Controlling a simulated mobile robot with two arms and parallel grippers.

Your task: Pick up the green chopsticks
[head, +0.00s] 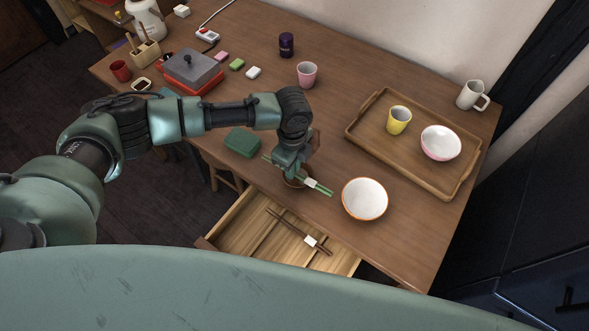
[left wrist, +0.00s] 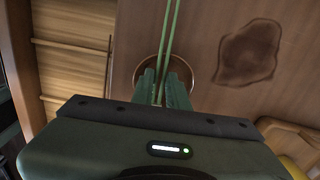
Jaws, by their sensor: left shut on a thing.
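The green chopsticks (head: 325,189) are a thin pair with a white band, above the table near its front edge. They also show in the left wrist view (left wrist: 174,30), running up from between my fingers. My left gripper (head: 290,172) points down and is shut on them; its fingertips show in the left wrist view (left wrist: 165,92). A small round brown dish (head: 300,182) is below the gripper, partly hidden by it; its rim circles the fingers in the left wrist view (left wrist: 214,62). I cannot tell whether the chopsticks touch it. My right gripper is not in view.
An open drawer (head: 235,222) below the table edge holds brown chopsticks (head: 290,228) with a white band. An orange-rimmed bowl (head: 364,199) stands just right of the green chopsticks. A green box (head: 242,142) is to the left. A wooden tray (head: 420,174) with a cup and bowl is at right.

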